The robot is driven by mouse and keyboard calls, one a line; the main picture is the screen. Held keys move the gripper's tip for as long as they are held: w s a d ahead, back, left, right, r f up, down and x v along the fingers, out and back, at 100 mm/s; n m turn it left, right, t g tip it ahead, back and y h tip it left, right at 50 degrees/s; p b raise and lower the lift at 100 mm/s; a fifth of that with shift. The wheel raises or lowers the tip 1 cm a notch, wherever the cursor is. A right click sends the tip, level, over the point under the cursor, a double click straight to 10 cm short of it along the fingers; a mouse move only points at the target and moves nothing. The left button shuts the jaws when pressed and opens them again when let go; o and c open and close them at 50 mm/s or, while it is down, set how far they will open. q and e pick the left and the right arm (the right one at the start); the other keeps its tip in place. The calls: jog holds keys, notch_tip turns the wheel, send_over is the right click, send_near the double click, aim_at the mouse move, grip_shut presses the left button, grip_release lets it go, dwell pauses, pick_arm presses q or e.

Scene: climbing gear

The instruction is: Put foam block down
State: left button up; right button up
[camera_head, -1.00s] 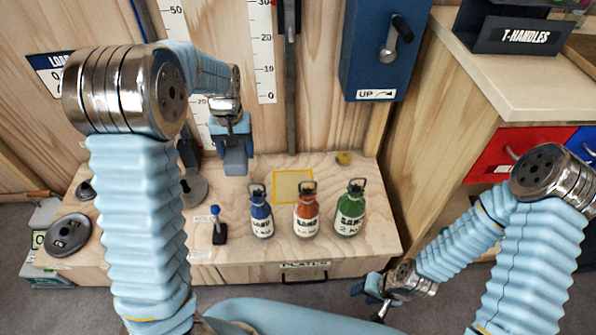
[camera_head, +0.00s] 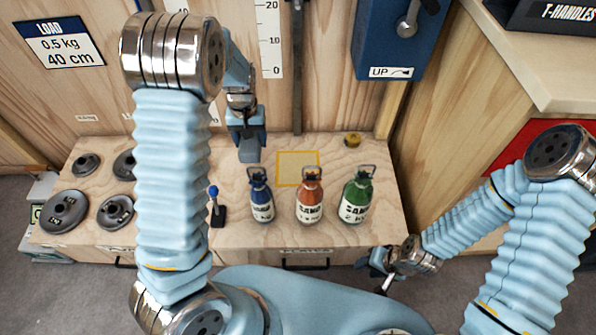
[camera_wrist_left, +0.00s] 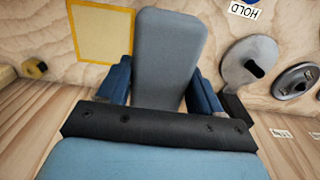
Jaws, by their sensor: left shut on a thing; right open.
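The foam block (camera_wrist_left: 168,55) is grey-blue and sits between the two blue fingers of my left gripper (camera_wrist_left: 165,85) in the left wrist view. In the head view the foam block (camera_head: 248,152) hangs below my left gripper (camera_head: 247,138), over the back of the wooden bench top. A yellow-outlined square (camera_head: 298,169) is marked on the bench just right of it; it also shows at the upper left of the left wrist view (camera_wrist_left: 101,34). My right gripper (camera_head: 377,268) is open, low at the bench's front right. Whether the block touches the bench is unclear.
Blue (camera_head: 261,196), orange (camera_head: 309,197) and green (camera_head: 357,197) sand bottles stand in front of the square. A blue-knobbed lever (camera_head: 215,207) stands left of them. Several weight plates (camera_head: 63,210) lie at the left. A small yellow roll (camera_head: 352,140) lies at the back right.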

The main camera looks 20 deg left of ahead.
pick_arm(q)
notch_tip(320, 180, down, 4)
jog(key=shift+r+b, duration=0.2)
jog(key=shift+b, duration=0.5)
jog(key=w+d+f, duration=0.4)
jog(key=w+d, duration=0.1)
jog(key=d, duration=0.3)
send_over(298, 168)
jog(key=f, duration=0.5)
jog(key=shift+s+a+f+p, duration=0.15)
jog(key=shift+s+a+p, duration=0.05)
jog(key=shift+a+p, duration=0.15)
jog(key=shift+w+d+f, duration=0.1)
jog(key=shift+d+f, duration=0.05)
jog(key=shift+f, duration=0.05)
jog(key=shift+w+d+f, duration=0.1)
jog(key=shift+f, duration=0.75)
jog(key=shift+w+d+f, duration=0.1)
jog(key=shift+f, duration=0.75)
jog(key=shift+s+f, duration=0.1)
jog(key=shift+f, duration=0.1)
jog(key=o, duration=1)
jog(key=shift+o, duration=0.2)
